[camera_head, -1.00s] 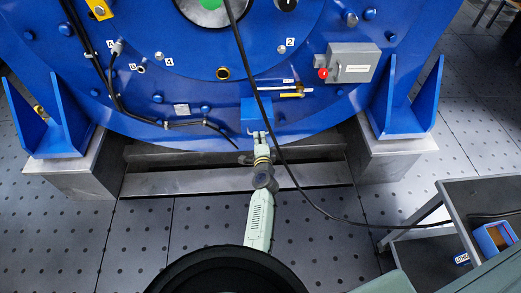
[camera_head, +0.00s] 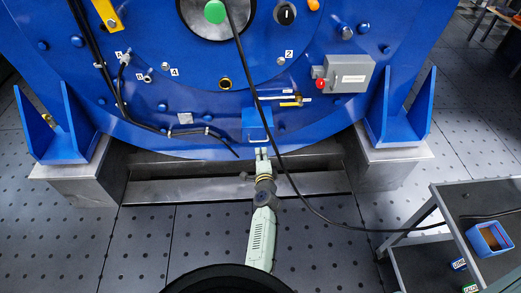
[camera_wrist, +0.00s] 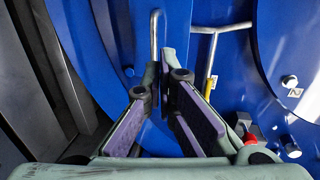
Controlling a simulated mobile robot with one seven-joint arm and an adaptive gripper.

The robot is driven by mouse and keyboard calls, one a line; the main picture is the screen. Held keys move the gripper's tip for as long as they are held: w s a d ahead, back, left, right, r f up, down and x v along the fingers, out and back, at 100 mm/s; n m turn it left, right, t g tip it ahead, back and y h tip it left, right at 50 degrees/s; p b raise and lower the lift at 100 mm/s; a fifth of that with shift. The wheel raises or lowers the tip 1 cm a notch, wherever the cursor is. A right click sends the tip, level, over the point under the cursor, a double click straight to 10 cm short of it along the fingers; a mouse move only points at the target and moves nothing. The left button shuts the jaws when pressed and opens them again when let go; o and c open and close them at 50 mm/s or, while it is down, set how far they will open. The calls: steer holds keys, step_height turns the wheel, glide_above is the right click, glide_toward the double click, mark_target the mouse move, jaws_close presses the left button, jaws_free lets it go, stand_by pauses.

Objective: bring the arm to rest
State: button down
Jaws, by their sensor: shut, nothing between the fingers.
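My gripper (camera_head: 262,152) is shut and empty. In the head view it is just below the blue box with a metal handle (camera_head: 257,122) on the front of the big blue motor housing (camera_head: 120,60). In the wrist view the gripper's two dark-padded fingers (camera_wrist: 165,85) point toward the blue surface. The bent metal handle (camera_wrist: 154,38) rises just beyond the fingertips there. A small gap between gripper and handle seems to show in the head view, but exact contact is hard to tell.
A black cable (camera_head: 320,215) hangs from the housing, passes close right of my arm and runs to a grey cart (camera_head: 450,207). The cart carries a blue bin (camera_head: 490,238). Steel support blocks (camera_head: 75,180) flank the housing. Open dotted floor (camera_head: 130,240) lies at the left.

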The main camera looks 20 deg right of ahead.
steer(key=v, duration=0.8)
steer(key=shift+f+p, duration=0.2)
steer(key=shift+p, duration=0.1)
